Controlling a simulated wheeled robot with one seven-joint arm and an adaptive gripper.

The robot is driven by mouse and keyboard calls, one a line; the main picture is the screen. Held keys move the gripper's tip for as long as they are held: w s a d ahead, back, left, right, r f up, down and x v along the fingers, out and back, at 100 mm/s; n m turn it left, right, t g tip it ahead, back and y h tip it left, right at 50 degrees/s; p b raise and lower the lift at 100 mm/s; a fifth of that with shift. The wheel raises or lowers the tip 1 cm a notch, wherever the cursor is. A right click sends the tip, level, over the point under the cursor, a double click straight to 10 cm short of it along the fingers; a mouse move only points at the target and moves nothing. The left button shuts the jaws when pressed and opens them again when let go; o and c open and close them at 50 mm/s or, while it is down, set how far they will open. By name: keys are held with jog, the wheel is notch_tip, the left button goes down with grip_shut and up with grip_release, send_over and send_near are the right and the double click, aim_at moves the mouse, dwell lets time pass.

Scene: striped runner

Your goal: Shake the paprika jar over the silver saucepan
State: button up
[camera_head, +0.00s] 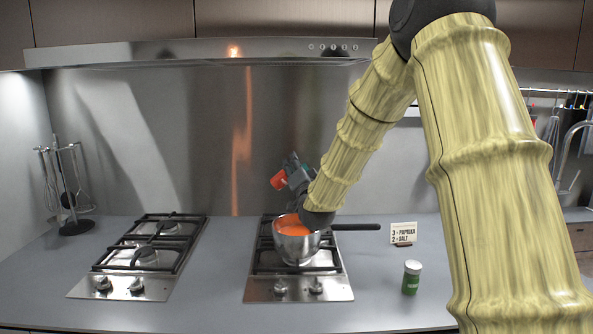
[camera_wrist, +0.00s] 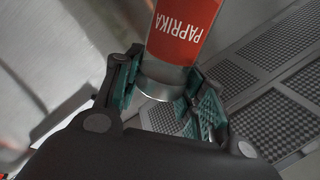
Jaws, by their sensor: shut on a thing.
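The paprika jar (camera_wrist: 183,30) has a red label, and its lettering reads upside down in the wrist view. My gripper (camera_wrist: 163,95) is shut on the jar near its metallic end. In the head view the red jar (camera_head: 279,180) is tilted and held above the back of the saucepan, with my gripper (camera_head: 291,172) beside it. The silver saucepan (camera_head: 296,248) stands on the right hob with orange-red contents and its dark handle pointing right. My forearm hides part of its rim.
A green jar with a white lid (camera_head: 411,278) stands right of the hob. Behind it a small card (camera_head: 403,233) reads "3 - PAPRIKA, 2 - SALT". A second hob (camera_head: 140,258) at left is empty. A utensil stand (camera_head: 70,195) is far left. The range hood (camera_head: 210,52) hangs above.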

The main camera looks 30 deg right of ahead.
notch_tip(320, 180, down, 4)
jog(key=m+h+b, duration=0.1)
jog(key=m+b, duration=0.1)
jog(key=m, duration=0.1)
jog(key=shift+w+r+b, duration=0.1)
jog(key=shift+w+b, duration=0.05)
jog(key=shift+b, duration=0.2)
notch_tip(320, 180, down, 2)
jog(key=m+g+h+b, duration=0.1)
jog(key=m+b, duration=0.1)
jog(key=m, duration=0.2)
jog(key=m+h+b, duration=0.2)
jog(key=m+b, duration=0.1)
jog(key=m, duration=0.2)
jog(key=m+g+h+b, duration=0.1)
jog(key=m+h+b, duration=0.1)
jog(key=m+b, duration=0.1)
jog(key=shift+m+g, duration=0.3)
jog(key=shift+m, duration=0.5)
